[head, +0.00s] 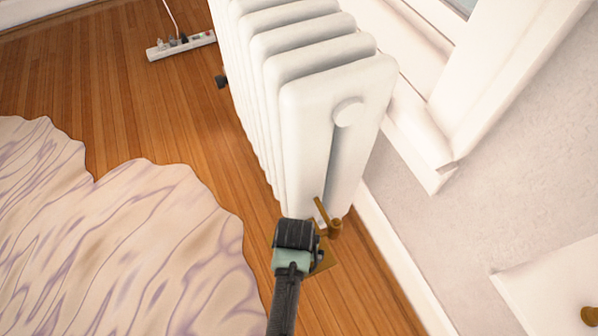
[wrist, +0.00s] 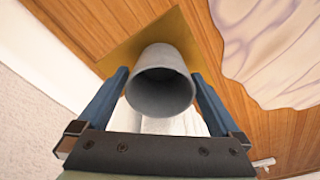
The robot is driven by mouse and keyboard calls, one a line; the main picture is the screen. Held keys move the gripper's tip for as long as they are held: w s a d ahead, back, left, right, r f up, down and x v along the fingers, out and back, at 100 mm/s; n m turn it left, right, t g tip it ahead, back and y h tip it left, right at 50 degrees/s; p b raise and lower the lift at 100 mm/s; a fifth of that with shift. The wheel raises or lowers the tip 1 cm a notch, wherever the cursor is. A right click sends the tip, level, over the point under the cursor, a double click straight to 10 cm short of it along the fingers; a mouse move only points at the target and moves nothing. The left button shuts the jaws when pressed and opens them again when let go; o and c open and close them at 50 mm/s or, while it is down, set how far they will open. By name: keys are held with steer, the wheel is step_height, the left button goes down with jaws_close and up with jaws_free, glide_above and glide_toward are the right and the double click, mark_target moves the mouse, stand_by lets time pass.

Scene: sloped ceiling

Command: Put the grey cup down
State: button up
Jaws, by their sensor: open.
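The grey cup (wrist: 162,90) is in the middle of the wrist view, with its open mouth toward the camera. It stands over a flat gold square (wrist: 125,42) on the wooden floor; whether its base touches the square is hidden. My gripper (wrist: 160,73) is open, with one blue finger on each side of the cup. Small gaps seem to show beside the cup. In the head view my arm end hides the cup, and only part of the gold square (head: 327,262) shows beside it.
A pale wavy-edged rug (head: 130,240) lies to the left. A white wall and window frame are on the right. A power strip (head: 180,45) lies at the back.

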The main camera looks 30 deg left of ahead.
step_height(320, 180, up, 11)
steer(key=s+p, duration=0.1)
steer(key=p, duration=0.5)
steer(key=shift+s+d, duration=0.15)
steer(key=shift+d, duration=0.05)
